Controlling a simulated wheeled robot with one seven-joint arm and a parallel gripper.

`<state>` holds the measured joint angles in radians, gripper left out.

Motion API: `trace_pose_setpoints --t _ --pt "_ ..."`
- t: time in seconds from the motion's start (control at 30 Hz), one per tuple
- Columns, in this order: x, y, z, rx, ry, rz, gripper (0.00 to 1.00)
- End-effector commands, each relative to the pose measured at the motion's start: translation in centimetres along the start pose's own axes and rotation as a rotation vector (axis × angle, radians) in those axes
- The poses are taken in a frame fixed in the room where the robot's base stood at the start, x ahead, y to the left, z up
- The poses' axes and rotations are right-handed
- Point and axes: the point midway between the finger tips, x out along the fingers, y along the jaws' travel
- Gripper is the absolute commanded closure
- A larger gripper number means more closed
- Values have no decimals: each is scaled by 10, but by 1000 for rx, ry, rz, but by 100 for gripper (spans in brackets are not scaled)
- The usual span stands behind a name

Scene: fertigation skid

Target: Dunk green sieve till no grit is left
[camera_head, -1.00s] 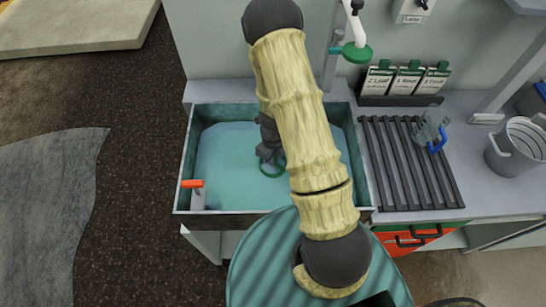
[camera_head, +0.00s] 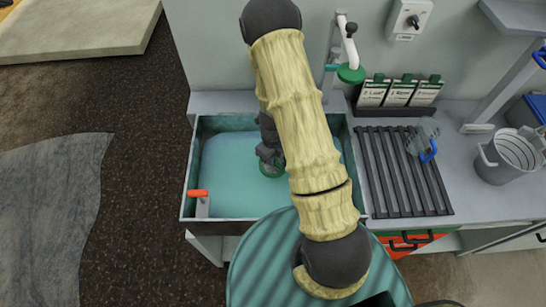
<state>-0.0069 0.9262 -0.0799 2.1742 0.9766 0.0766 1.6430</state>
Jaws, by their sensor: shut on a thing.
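The green sieve (camera_head: 272,171) is a small round ring in the water-filled basin (camera_head: 212,122), right of its middle. My gripper (camera_head: 270,160) is shut on the sieve from above and hides part of it. The sieve looks dim, at or under the water (camera_head: 225,180); its exact depth cannot be told. My arm crosses in front of the basin's right part. Any grit in the sieve is too small to see.
An orange-handled valve (camera_head: 198,194) stands at the basin's front left. To the right are a slatted drain rack (camera_head: 390,180) with a grey, blue-handled item (camera_head: 424,140), label boxes (camera_head: 400,94) and a grey bucket (camera_head: 508,158). A green-ended tap (camera_head: 351,74) hangs behind.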

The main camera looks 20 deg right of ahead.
Motion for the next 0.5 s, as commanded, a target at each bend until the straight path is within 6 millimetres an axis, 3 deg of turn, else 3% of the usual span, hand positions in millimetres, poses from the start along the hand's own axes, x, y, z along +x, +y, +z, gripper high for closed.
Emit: trace_pose_setpoints --t 0.5 --pt "-37 0 0 0 0 0 100"
